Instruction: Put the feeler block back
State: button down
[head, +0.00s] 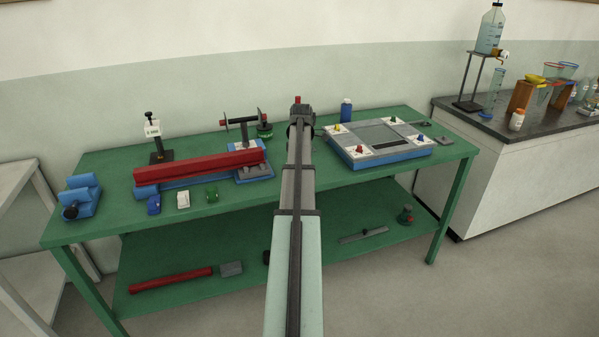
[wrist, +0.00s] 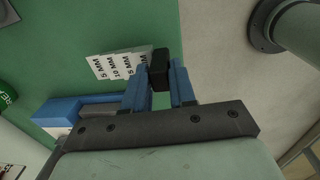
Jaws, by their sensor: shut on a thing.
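In the wrist view my gripper (wrist: 160,75) has two blue fingers shut on a small black block (wrist: 160,60), which sticks out past the fingertips. I take this to be the feeler block; no marking shows on it. Just left of the block are white labels (wrist: 118,66) printed with MM sizes, on the green bench top (wrist: 205,35). I cannot tell whether the block touches the bench. In the head view my own forearm hides the gripper and the block.
In the head view, a red bar (head: 200,165) on a blue base stands left on the bench (head: 110,230). A blue-and-grey flat apparatus (head: 350,153) stands right. Small blue (head: 154,204), white (head: 183,200) and green (head: 211,193) pieces lie in front of the bar.

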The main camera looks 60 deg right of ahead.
jog(key=shift+f, duration=1.3)
jog(key=shift+f, duration=0.1)
jog(key=c, duration=0.9)
grip_release()
jog(key=r, duration=1.2)
jog(key=shift+s+a+r, duration=0.1)
jog(key=shift+s+a, duration=0.25)
